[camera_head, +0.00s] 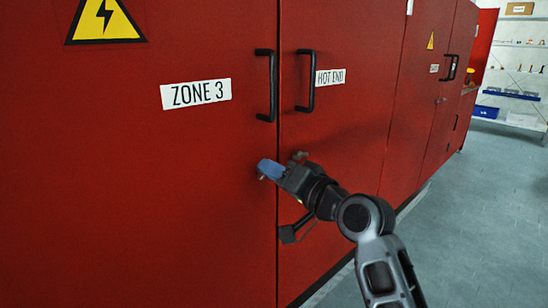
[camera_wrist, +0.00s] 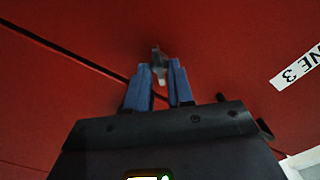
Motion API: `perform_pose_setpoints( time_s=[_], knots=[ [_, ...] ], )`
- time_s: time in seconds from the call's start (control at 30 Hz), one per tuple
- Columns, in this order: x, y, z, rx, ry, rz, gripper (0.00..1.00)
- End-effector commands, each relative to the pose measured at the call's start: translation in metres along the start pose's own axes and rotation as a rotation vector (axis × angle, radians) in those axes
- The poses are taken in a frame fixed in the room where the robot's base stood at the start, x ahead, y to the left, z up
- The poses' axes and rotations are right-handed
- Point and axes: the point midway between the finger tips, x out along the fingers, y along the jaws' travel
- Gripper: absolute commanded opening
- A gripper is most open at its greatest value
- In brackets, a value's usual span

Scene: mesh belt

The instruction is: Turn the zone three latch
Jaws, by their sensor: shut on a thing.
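The zone three latch (camera_wrist: 158,66) is a small grey metal piece on the red door marked ZONE 3, left of the seam between two doors. In the wrist view it shows between the blue fingertips of my gripper (camera_wrist: 163,80), which is shut on it. In the head view my gripper (camera_head: 265,170) reaches in from the lower right to the ZONE 3 door (camera_head: 140,200), below its black handle. There the blue fingers hide most of the latch. The ZONE 3 label (camera_head: 196,94) is upper left of my gripper, and it also shows in the wrist view (camera_wrist: 298,68).
Two black bar handles, on the ZONE 3 door (camera_head: 267,86) and the HOT END door (camera_head: 309,80), stand out above my gripper. A second small latch (camera_head: 299,156) sits close by on the HOT END door. Open grey floor (camera_head: 480,210) lies to the right.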

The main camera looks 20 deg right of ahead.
Motion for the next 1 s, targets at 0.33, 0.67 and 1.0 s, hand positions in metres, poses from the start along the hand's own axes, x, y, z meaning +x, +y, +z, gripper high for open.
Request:
perform_pose_setpoints(
  time_s=[0.33,0.67,1.0],
  knots=[
    [-0.0001,-0.0013,-0.0024,0.330,-0.002,0.003,0.00],
    [-0.0002,0.0012,-0.0012,0.594,0.000,0.003,0.00],
    [-0.0002,0.0035,0.0004,0.740,0.001,0.002,0.00]
  ],
)
